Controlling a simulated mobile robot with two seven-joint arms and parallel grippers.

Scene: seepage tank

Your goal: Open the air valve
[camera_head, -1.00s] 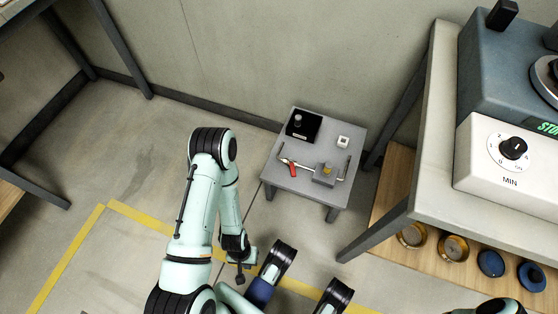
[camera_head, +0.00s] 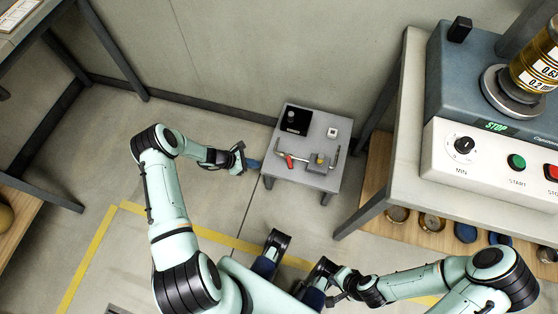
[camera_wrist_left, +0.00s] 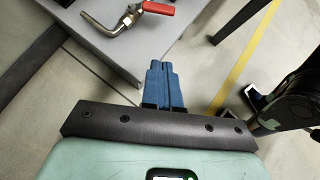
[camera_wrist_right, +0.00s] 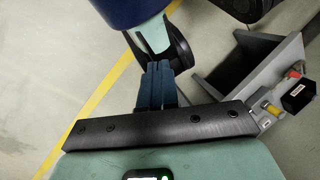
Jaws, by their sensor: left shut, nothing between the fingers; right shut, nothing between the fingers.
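The air valve (camera_head: 289,161) has a red lever handle on a bent metal pipe along the front of a low grey table (camera_head: 300,177). In the left wrist view the red handle (camera_wrist_left: 158,8) and metal pipe (camera_wrist_left: 127,20) show at the top. My left gripper (camera_head: 256,164) is shut and empty, just left of the table edge and apart from the valve. Its blue fingers (camera_wrist_left: 158,66) are together in the left wrist view. My right gripper (camera_head: 334,298) is low in the head view, well away from the table. Its fingers (camera_wrist_right: 157,66) are together and empty.
A black box (camera_head: 296,120), a small white device (camera_head: 332,132) and a grey block with a yellow part (camera_head: 320,159) share the low table. A workbench (camera_head: 402,150) with a control machine (camera_head: 450,145) stands at right.

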